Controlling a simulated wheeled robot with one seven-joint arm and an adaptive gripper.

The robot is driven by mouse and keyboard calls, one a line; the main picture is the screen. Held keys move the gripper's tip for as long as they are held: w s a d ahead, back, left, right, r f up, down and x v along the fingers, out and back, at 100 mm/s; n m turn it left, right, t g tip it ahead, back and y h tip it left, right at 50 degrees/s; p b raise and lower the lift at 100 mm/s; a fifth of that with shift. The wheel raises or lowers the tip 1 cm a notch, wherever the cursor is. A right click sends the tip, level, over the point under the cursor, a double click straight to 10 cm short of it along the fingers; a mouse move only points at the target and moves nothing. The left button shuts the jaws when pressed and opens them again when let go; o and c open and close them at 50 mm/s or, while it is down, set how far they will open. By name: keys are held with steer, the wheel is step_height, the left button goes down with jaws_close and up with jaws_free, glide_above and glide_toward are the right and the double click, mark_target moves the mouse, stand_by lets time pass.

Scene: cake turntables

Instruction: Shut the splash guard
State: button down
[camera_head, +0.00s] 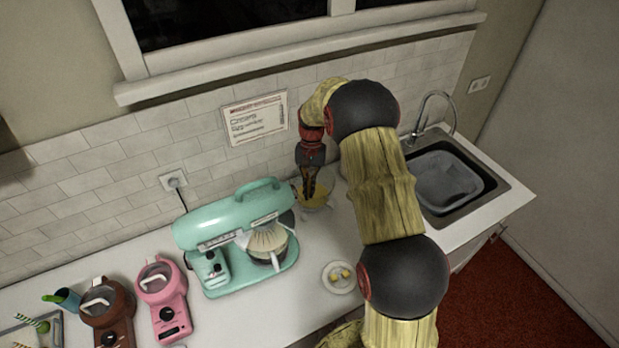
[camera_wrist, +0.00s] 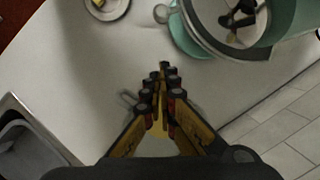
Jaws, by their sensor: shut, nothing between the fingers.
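The mint-green stand mixer (camera_head: 235,232) stands on the counter, left of my gripper in the head view. A pale, fan-shaped piece (camera_head: 268,239) shows under its head, above the bowl (camera_head: 266,258); it looks like the splash guard, but I cannot tell how far open it is. In the wrist view the bowl's pale rim (camera_wrist: 205,38) is at the upper right, with dark parts inside. My gripper (camera_head: 310,196) points down to the right of the mixer, apart from it. Its fingertips (camera_wrist: 160,78) are together and hold nothing.
A clear bowl with yellow contents (camera_head: 322,194) is close by my gripper. A small plate with yellow pieces (camera_head: 340,277) lies in front. Pink (camera_head: 163,301) and brown (camera_head: 108,313) appliances stand at left. The sink (camera_head: 460,205) is at right; the tiled wall is behind.

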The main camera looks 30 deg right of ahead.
steer(key=s+a, duration=0.1)
steer(key=s+a+f+p, duration=0.1)
steer(key=s, duration=0.1)
steer(key=shift+s+a+f, duration=0.2)
steer(key=shift+s+a, duration=0.05)
stand_by(0.4)
steer(key=shift+s+m, duration=0.4)
steer(key=shift+s, duration=0.15)
steer(key=shift+s, duration=0.1)
steer(key=s+a+m+t+y+p, duration=0.1)
steer(key=s+a+m+t, duration=0.1)
steer(key=s+a+m, duration=0.6)
steer(key=s+a+m+t+p, duration=0.2)
steer(key=s+a+m+p, duration=0.2)
steer(key=a+m, duration=0.6)
steer(key=shift+s+a, duration=0.6)
steer(key=shift+a, duration=0.25)
